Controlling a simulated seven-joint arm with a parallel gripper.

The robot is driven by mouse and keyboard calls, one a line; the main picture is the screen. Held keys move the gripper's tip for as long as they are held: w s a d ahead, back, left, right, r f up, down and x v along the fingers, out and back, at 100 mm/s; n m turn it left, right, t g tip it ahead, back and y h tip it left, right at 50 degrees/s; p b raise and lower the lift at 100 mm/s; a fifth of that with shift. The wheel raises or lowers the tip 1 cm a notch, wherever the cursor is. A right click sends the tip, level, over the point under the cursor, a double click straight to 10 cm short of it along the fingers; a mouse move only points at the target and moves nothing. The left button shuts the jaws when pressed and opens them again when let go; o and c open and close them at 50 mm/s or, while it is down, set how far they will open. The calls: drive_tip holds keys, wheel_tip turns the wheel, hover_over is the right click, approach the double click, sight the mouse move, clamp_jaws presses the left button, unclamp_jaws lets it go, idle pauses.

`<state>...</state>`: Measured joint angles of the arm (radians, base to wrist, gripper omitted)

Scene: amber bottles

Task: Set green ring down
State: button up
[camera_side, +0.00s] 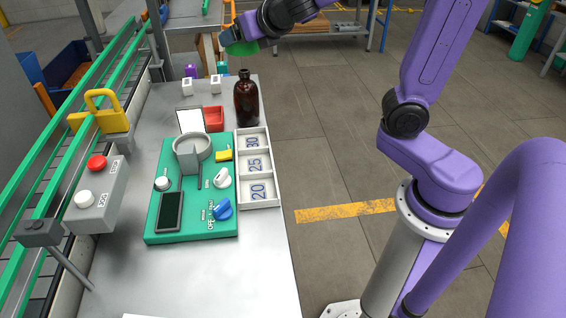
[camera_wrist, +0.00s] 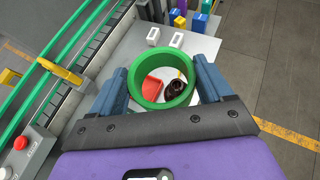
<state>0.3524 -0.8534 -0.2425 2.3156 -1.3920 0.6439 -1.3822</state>
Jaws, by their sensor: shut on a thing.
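My gripper (camera_side: 240,44) is shut on the green ring (camera_side: 246,48), high over the far end of the grey bench. In the wrist view the green ring (camera_wrist: 137,94) sits between the two blue-grey fingers of my gripper (camera_wrist: 163,86), its opening facing the camera. The amber bottle (camera_side: 246,102) stands upright on the bench below the ring, with a visible gap between them in the side view. In the wrist view the dark bottle (camera_wrist: 173,89) shows through the ring's opening, right of its centre.
A white numbered tray (camera_side: 273,185) and a green panel (camera_side: 160,232) with knobs lie nearer. Two small white blocks (camera_side: 187,87) stand at the back left. A conveyor (camera_side: 75,125) runs along the left.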

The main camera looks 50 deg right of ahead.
drive_tip(key=s+d+r+n+y, duration=0.1)
drive_tip(key=s+n+y, duration=0.2)
drive_tip(key=s, duration=0.2)
drive_tip(key=w+a+f+n+g+y, duration=0.1)
drive_tip(key=w+f+n+y, duration=0.2)
drive_tip(key=w, duration=0.6)
drive_tip(key=w+a+f+n+y, duration=0.1)
drive_tip(key=w+f+n+y, duration=0.15)
drive_tip(key=w, duration=0.65)
drive_tip(key=w+d+f+n+y, duration=0.1)
drive_tip(key=f, duration=0.4)
drive_tip(key=w+d+f+g, duration=0.1)
drive_tip(key=f, duration=0.4)
drive_tip(key=w+d+f+n+y, duration=0.1)
drive_tip(key=w+d+f, duration=0.1)
drive_tip(key=f, duration=0.3)
drive_tip(key=shift+f+n+g+y, duration=0.35)
drive_tip(key=shift+f+g, duration=0.05)
drive_tip(key=shift+f, duration=0.6)
drive_tip(key=o, duration=0.8)
drive_tip(key=shift+c, duration=0.2)
